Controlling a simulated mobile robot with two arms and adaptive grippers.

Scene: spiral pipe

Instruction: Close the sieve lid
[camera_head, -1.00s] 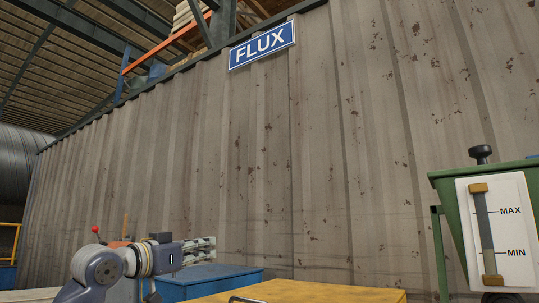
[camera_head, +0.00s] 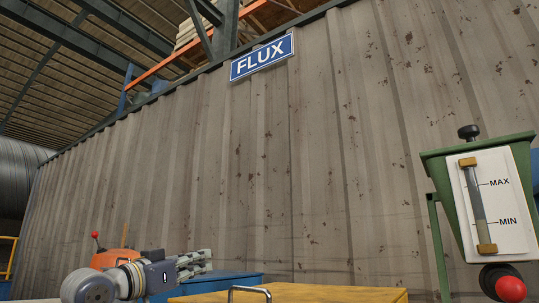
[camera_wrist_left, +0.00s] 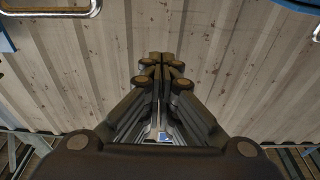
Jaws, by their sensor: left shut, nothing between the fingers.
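A yellow flat panel (camera_head: 340,294) with a bent metal handle (camera_head: 249,292) shows at the bottom edge of the head view. I cannot tell whether it is the sieve lid, as most of it is cut off. My left gripper (camera_head: 208,258) is at the lower left, apart from the handle and to its left, pointing right. In the left wrist view the gripper's fingers (camera_wrist_left: 162,62) are together with nothing between them. A metal handle (camera_wrist_left: 52,12) shows at the top left of that view. My right gripper is not in view.
A blue box (camera_head: 228,284) stands behind the yellow panel. A green container (camera_head: 437,170) with a MAX/MIN gauge (camera_head: 490,205) and a red ball (camera_head: 508,288) is at the right. A corrugated wall (camera_head: 330,180) with a FLUX sign (camera_head: 262,57) fills the back.

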